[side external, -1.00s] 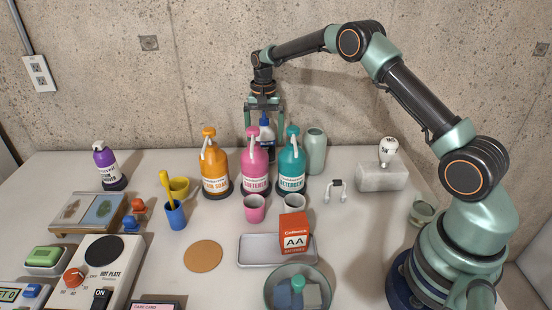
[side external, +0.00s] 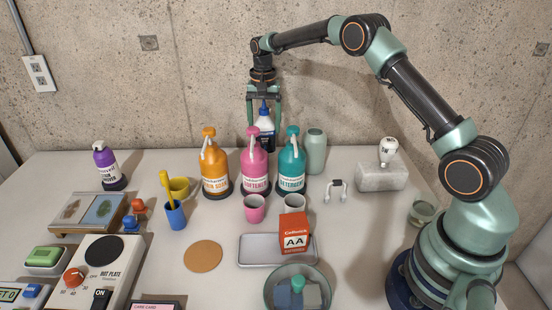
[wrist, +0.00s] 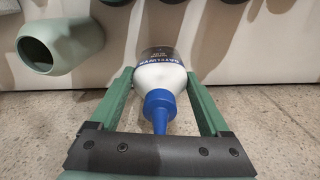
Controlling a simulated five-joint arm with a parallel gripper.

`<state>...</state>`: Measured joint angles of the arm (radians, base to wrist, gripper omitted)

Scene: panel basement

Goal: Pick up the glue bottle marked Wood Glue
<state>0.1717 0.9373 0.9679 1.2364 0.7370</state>
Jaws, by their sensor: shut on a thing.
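A white bottle with a blue nozzle cap and a dark blue label band (side external: 264,140) is at the back of the table, partly hidden behind the pink pump bottle. My gripper (side external: 264,124) points down from above, shut on this bottle, one finger on each side of it. The bottle is upright and appears lifted. The wrist view shows the bottle (wrist: 158,78) between the two green fingers (wrist: 159,84).
Orange (side external: 215,175), pink (side external: 254,178) and teal (side external: 292,172) pump bottles stand in a row in front. A green vase (side external: 316,152) stands to the right. A purple bottle (side external: 108,170) is at the far left. The concrete wall is close behind.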

